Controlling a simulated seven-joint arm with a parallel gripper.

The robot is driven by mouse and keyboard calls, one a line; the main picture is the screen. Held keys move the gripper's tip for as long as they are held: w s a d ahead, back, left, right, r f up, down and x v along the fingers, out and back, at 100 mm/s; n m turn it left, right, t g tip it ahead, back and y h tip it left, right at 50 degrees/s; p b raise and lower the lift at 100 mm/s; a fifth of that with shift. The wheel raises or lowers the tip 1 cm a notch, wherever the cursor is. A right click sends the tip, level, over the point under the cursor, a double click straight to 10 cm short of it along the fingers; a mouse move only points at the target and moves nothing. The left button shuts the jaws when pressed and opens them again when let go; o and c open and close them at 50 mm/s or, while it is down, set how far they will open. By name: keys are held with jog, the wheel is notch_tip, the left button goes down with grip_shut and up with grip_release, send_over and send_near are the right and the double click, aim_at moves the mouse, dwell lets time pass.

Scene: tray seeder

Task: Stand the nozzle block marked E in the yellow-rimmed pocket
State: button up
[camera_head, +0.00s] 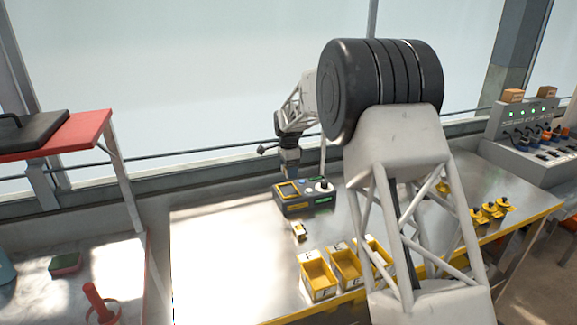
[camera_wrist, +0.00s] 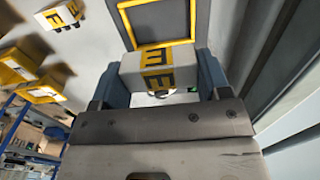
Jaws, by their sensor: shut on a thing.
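The held nozzle block (camera_wrist: 132,72) is pale, with a yellow band and a black marking that reads as E turned sideways. My gripper (camera_wrist: 160,75) is shut on it, one blue-grey finger on each side. The yellow-rimmed pocket (camera_wrist: 124,22) lies just beyond the block in the wrist view, in a dark panel. The block appears short of the pocket; its height above the panel is unclear. In the head view my gripper (camera_head: 290,172) is over the blue-grey seeder unit (camera_head: 296,208), near the pocket end; the held block cannot be made out there.
Another block with a yellow label (camera_head: 299,231) rests on the metal table (camera_head: 225,250), in front of the unit. Several yellow bins (camera_head: 318,293) line the front edge. Yellow parts (camera_head: 490,211) sit at the right. My arm hides part of the table.

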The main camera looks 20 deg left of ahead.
aim_at(289, 191)
jog(key=shift+f, duration=3.6)
